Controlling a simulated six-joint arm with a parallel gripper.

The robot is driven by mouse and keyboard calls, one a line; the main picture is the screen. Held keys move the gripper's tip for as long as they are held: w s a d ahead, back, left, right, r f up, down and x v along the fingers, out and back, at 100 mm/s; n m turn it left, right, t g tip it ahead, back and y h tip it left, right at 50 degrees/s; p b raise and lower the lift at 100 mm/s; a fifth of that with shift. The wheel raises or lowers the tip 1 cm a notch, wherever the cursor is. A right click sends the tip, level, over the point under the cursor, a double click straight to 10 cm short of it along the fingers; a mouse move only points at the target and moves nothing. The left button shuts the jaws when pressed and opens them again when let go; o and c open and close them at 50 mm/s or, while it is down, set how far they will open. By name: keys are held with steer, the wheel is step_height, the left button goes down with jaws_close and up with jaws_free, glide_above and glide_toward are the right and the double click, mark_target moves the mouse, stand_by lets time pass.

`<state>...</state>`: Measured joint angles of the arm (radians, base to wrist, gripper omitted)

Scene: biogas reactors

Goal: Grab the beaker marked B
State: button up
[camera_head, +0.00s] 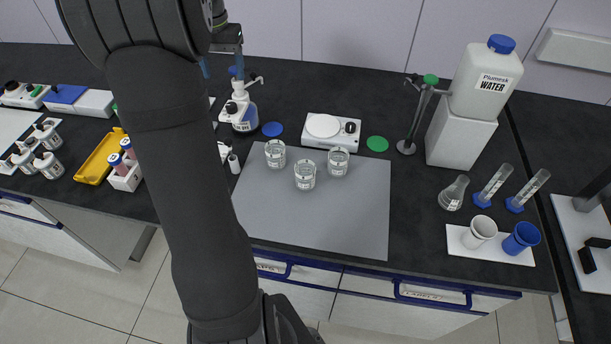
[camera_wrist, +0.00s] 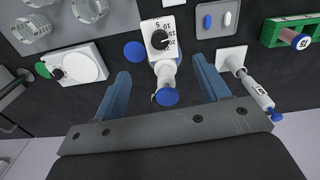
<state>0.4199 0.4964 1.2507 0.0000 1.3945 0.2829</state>
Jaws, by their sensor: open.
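Three clear glass beakers with printed markings stand upright on the grey mat (camera_head: 350,225): a left one (camera_head: 275,154), a front middle one (camera_head: 305,176) and a right one (camera_head: 338,161). Their marks are too small to read, so I cannot tell which is B. Some beakers show at the upper left of the wrist view, one at the edge (camera_wrist: 31,28) and another beside it (camera_wrist: 89,10). My gripper (camera_head: 222,69) is left of and behind the beakers, above the dispenser bottle. Its blue fingers (camera_wrist: 160,67) are apart and empty, with the dispenser's top seen between them.
The dispenser bottle (camera_head: 240,112) with blue cap stands under my gripper. A white stirrer plate (camera_head: 331,131) is behind the beakers. A stand (camera_head: 408,146), water container (camera_head: 485,85) and flask (camera_head: 453,194) are to the right. The mat's front is clear.

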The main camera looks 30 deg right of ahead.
steer(key=s+d+f+m+t+h, duration=0.1)
steer(key=s+f+m+h, duration=0.15)
steer(key=s, duration=1.05)
steer(key=s+d+f+m+t+h, duration=0.1)
steer(key=s+m+h, duration=0.15)
steer(key=s, duration=1.05)
steer(key=y, duration=0.1)
glide_toward(306, 171)
steer(key=x, duration=0.2)
steer(key=shift+s+f, duration=0.2)
steer(key=shift+f, duration=0.1)
steer(key=shift+s+x, duration=0.15)
steer(key=shift+x, duration=0.8)
steer(key=shift+s+x, duration=0.15)
steer(key=shift+x, duration=1.6)
steer(key=shift+c, duration=0.4)
steer(key=c, duration=1)
